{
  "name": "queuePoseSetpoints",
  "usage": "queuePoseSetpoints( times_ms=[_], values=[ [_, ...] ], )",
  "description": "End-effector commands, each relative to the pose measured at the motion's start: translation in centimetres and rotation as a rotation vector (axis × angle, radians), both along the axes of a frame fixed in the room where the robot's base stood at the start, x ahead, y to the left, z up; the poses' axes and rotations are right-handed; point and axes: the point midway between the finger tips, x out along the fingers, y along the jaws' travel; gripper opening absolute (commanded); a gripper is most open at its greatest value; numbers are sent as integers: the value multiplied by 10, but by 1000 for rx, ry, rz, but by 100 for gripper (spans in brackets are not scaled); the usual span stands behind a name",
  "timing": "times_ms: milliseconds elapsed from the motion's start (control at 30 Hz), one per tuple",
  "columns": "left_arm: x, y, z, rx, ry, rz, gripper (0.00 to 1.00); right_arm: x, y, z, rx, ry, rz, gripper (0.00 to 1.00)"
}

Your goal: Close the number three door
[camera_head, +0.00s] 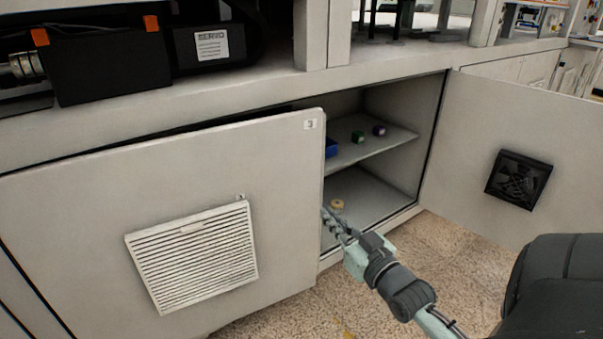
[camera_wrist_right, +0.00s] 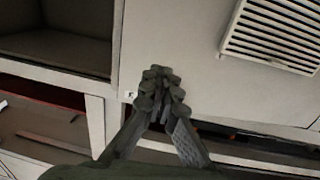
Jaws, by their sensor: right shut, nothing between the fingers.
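The number three door (camera_head: 95,205) is the grey left door of the cabinet, with a small "3" label (camera_head: 310,124) at its upper right corner and a white louvred vent (camera_head: 195,257). It stands ajar, with a dark gap along its top near the free edge. My right gripper (camera_head: 328,218) is shut and empty at the door's right edge; I cannot tell whether it touches. In the right wrist view the shut fingers (camera_wrist_right: 160,82) lie in front of the door (camera_wrist_right: 185,45), near its label. My left gripper is out of view.
The right door (camera_head: 470,150), with a black fan (camera_head: 519,181), stands wide open. Inside the cabinet, a shelf (camera_head: 375,148) holds a blue bin (camera_head: 331,148), a green block (camera_head: 358,137) and a purple block (camera_head: 379,130). A tan roll (camera_head: 337,204) lies below.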

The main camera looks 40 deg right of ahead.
Motion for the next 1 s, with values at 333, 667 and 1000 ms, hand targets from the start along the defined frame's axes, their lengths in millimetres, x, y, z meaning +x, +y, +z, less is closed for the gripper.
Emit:
queuePoseSetpoints(
  times_ms=[333,667,1000],
  values=[
    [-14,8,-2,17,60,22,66,28,-24,2,-2,-3,-26,0],
    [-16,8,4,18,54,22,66,97,-39,2,-1,-2,-25,0],
    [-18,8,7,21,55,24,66,131,-46,1,-2,1,-25,0]
  ],
)
